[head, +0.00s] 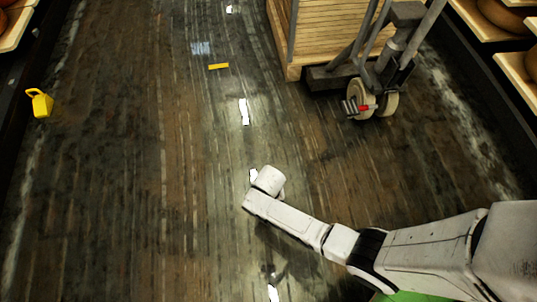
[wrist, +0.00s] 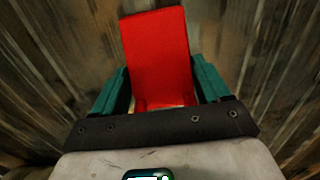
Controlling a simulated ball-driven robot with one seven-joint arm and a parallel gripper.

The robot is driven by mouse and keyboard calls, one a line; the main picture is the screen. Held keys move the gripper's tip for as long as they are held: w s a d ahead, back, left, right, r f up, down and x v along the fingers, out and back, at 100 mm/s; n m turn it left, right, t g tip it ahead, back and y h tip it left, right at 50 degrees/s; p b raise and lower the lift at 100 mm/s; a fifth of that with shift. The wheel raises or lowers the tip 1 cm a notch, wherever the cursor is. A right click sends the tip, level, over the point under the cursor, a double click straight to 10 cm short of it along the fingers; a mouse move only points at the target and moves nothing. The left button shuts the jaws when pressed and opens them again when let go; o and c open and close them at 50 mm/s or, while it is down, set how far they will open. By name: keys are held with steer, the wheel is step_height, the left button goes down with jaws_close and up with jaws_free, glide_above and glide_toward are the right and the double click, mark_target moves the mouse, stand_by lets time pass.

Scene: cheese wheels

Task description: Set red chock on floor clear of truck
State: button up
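The red chock (wrist: 157,55) fills the middle of the wrist view. It sits between the two teal fingers of my gripper (wrist: 160,92), which press against its sides. Its near end is hidden by the dark gripper edge. Wooden floor shows around it; I cannot tell its height above the floor. In the head view my wrist (head: 268,181) is over open floor, and the fingers and chock are hidden. The truck (head: 385,60) stands at the upper right, apart from my wrist, with a small red part (head: 364,108) by its wheels (head: 387,103).
A wooden crate (head: 325,30) stands at the truck's left. A yellow object with a handle (head: 40,102) is at the far left, and a yellow strip (head: 218,66) lies on the floor. Shelves with cheese wheels line both sides.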

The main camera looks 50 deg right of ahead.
steer(key=o, duration=0.4)
steer(key=shift+r, duration=0.1)
step_height(320, 180, up, 12)
steer(key=p, duration=0.7)
steer(key=shift+p, duration=0.3)
steer(key=shift+s+d+r, duration=0.1)
steer(key=s+d+r+n, duration=0.3)
steer(key=s+r, duration=0.2)
steer(key=r, duration=0.5)
steer(key=s+d+r+n, duration=0.3)
steer(key=s+d+r, duration=0.1)
steer(key=r, duration=0.7)
steer(key=shift+s+r+n+t, duration=0.25)
steer(key=shift+s+n+t, duration=0.15)
steer(key=shift+s, duration=0.45)
